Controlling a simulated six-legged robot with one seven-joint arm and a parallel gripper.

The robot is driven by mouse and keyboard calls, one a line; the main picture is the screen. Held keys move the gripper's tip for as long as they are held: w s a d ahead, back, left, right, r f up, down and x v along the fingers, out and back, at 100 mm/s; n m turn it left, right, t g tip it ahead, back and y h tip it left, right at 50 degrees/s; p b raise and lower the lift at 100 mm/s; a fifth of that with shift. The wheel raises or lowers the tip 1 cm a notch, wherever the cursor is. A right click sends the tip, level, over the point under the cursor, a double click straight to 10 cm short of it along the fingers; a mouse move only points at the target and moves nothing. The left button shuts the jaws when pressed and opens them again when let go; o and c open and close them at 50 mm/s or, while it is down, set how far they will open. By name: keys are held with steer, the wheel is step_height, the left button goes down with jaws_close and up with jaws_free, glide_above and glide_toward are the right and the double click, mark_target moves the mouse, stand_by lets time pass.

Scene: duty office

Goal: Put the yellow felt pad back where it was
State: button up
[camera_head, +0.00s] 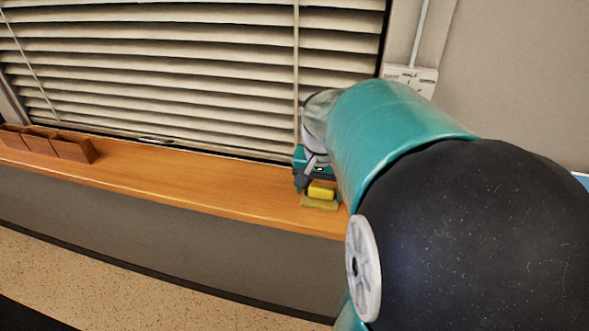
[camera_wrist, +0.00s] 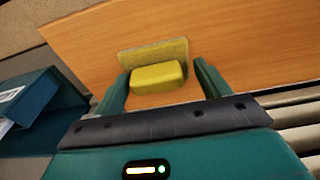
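A flat, fuzzy dull-yellow pad (camera_wrist: 178,48) lies on the wooden sill (camera_wrist: 90,32). A brighter yellow block (camera_wrist: 157,77) covers part of it in the wrist view. In the head view the block (camera_head: 321,190) shows just above the flat pad (camera_head: 318,204), near the sill's front edge. My gripper (camera_wrist: 162,69) is open with the block between its fingers. A gap shows at the right finger; the left finger is close to the block. In the head view my gripper (camera_head: 312,178) is partly hidden behind my arm. Whether the block rests on the pad is unclear.
Several small brown open boxes (camera_head: 72,147) stand at the sill's left end. The sill (camera_head: 190,178) is mostly clear between them and my gripper. Window blinds (camera_head: 170,85) hang close behind it. A dark teal box-like thing (camera_wrist: 45,108) shows at the wrist view's left.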

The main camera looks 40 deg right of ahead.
mark_target(318, 201)
step_height(318, 201, up, 12)
steer(key=a, duration=0.1)
steer(key=s+a+f+n+t, duration=0.1)
steer(key=a+f+n, duration=0.1)
steer(key=a, duration=0.5)
steer(key=s+a+f+n+t, duration=0.2)
steer(key=a+n, duration=0.3)
steer(key=a, duration=0.2)
steer(key=s+a+f+n+t+y, duration=0.1)
steer(key=a+n, duration=0.2)
steer(key=a, duration=0.4)
steer(key=shift+s+a+f+t, duration=0.3)
steer(key=shift+a+f+t, duration=0.1)
